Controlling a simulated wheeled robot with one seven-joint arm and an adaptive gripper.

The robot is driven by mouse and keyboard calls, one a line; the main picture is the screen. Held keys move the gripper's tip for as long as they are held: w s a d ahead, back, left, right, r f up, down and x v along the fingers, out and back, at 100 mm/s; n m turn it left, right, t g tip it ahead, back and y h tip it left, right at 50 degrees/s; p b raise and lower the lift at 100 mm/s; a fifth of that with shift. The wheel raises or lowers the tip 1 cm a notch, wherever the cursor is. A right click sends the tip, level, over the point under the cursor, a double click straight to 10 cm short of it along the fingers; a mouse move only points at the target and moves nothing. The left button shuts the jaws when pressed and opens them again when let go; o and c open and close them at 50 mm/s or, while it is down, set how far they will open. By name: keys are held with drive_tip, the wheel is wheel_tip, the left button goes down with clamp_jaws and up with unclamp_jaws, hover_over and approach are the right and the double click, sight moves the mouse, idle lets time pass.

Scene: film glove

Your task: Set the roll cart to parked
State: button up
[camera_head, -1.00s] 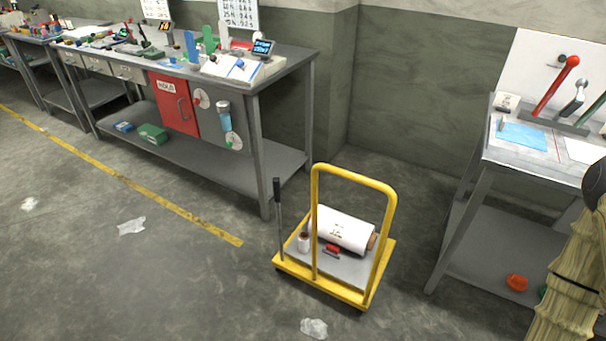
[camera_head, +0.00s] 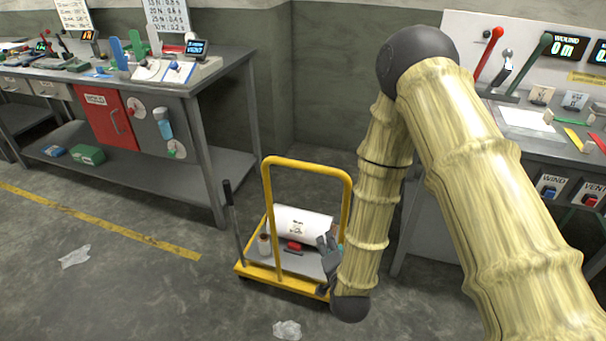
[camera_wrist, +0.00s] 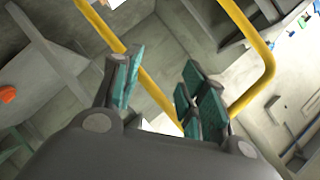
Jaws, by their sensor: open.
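The yellow roll cart (camera_head: 287,283) stands on the concrete floor in the head view, with a grey deck and an upright yellow handle loop. A white film roll (camera_head: 303,221) lies on its deck. A dark lever with a black grip (camera_head: 228,191) stands upright at the cart's left side. My gripper (camera_head: 331,248) is by the cart's right side near the handle post, partly hidden by my arm. In the wrist view my gripper (camera_wrist: 155,88) is open, its teal pads apart, with the yellow handle (camera_wrist: 262,52) showing beyond the fingers. I cannot tell whether it touches the cart.
A grey workbench (camera_head: 205,200) with a red cabinet door (camera_head: 110,118) stands at the left. Another bench (camera_head: 520,135) with levers and displays stands at the right, partly behind my arm.

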sight(304, 167)
drive_tip(key=w+a+r+m+t+b, duration=0.1)
drive_tip(key=w+a+r+m+t, duration=0.2)
drive_tip(key=r, duration=0.4)
drive_tip(key=w+a+r+m+t+b, duration=0.1)
drive_tip(key=w+a+r+m+t, duration=0.25)
drive_tip(key=r, duration=0.35)
drive_tip(key=shift+n+g, duration=0.25)
drive_tip(key=shift+n, duration=0.2)
drive_tip(key=w, duration=0.3)
drive_tip(key=w+r+p, duration=0.1)
drive_tip(key=w, duration=0.2)
drive_tip(key=w+a, duration=0.1)
drive_tip(key=w, duration=0.3)
drive_tip(key=shift+r+p, duration=0.3)
drive_tip(key=shift+p, duration=0.1)
clamp_jaws()
